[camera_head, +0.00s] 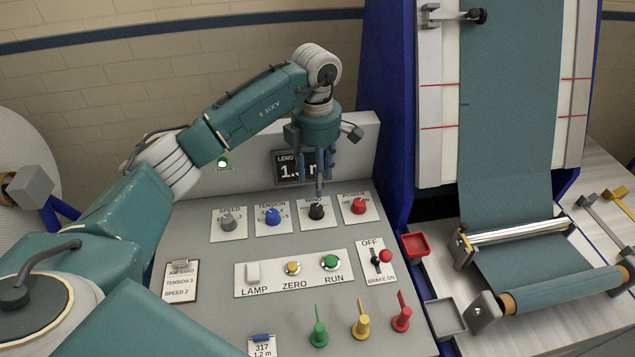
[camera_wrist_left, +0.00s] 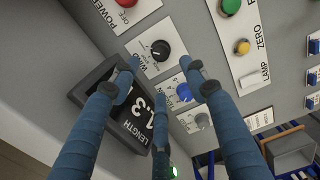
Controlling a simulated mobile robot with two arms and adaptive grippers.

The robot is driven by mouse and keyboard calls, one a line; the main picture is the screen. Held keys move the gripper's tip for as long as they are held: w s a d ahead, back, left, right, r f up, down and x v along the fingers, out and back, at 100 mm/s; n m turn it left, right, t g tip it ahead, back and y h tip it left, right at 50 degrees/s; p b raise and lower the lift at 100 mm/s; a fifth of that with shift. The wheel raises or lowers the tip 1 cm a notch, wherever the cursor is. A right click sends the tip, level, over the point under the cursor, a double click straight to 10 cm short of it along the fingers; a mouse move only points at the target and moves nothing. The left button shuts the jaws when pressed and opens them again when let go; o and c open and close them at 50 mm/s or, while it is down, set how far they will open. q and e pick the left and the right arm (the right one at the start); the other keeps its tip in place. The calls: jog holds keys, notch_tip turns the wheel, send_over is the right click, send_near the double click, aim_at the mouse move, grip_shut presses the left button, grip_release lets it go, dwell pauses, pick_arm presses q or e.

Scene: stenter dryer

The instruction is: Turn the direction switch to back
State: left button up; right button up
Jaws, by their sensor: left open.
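A black rotary knob (camera_head: 316,211) on a white plate labelled WIND sits in the panel's upper knob row; no knob is labelled "direction". In the left wrist view the WIND knob (camera_wrist_left: 160,50) has a pale pointer mark; its position words are too small to read. My left gripper (camera_head: 320,178) points down just above and behind this knob, in front of the length display. In the left wrist view the gripper (camera_wrist_left: 162,82) has its blue fingers spread, with nothing between them. Whether a finger touches the knob is not clear. My right gripper is out of view.
Beside it are the red POWER knob (camera_head: 358,206), blue TENSION knob (camera_head: 272,216) and grey SPEED knob (camera_head: 228,222). The length display (camera_head: 283,168) stands close behind the fingers. Below are buttons, a red-tipped brake lever (camera_head: 385,256) and three coloured levers. The fabric machine (camera_head: 510,110) is at right.

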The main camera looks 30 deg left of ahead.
aim_at(317, 207)
pick_arm(q)
jog(key=f, duration=0.1)
jog(key=f+p, duration=0.1)
jog(key=f, duration=0.1)
jog(key=shift+s+d+f+p, duration=0.1)
jog(key=shift+s+f+p, duration=0.1)
jog(key=shift+s+p, duration=0.1)
notch_tip(317, 207, down, 3)
jog(key=shift+f+p, duration=0.15)
jog(key=shift+p, duration=0.4)
jog(key=f, duration=0.3)
jog(key=shift+w+f+p, duration=0.25)
jog(key=shift+f+p, duration=0.05)
jog(key=shift+p, duration=0.1)
jog(key=shift+c, duration=1.3)
grip_shut()
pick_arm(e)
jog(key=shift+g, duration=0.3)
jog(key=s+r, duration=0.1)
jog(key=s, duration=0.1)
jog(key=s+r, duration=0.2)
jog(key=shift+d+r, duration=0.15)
